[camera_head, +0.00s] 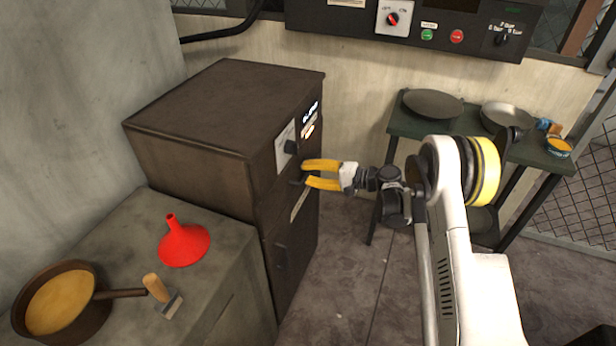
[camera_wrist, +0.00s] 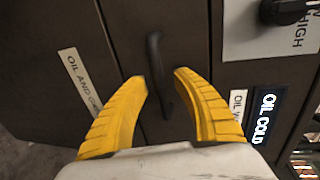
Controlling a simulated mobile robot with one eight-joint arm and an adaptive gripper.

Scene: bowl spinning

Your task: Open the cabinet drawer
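The dark brown metal cabinet (camera_head: 215,110) stands left of centre in the head view, with its front facing right. A dark drawer handle (camera_wrist: 159,75) shows in the wrist view, between the two yellow fingers. My gripper (camera_head: 306,174) is in front of the upper part of the cabinet front. It also shows in the wrist view (camera_wrist: 160,78), open, with a finger on each side of the handle. I cannot tell whether either finger touches it. A lower handle (camera_head: 281,256) is on the door below.
A grey counter (camera_head: 225,225) at the left holds a red funnel (camera_head: 184,243), a pot (camera_head: 62,302) and a scraper (camera_head: 163,295). A dark green table (camera_head: 410,125) with pans stands at the right. Bare floor (camera_head: 345,275) lies in front of the cabinet.

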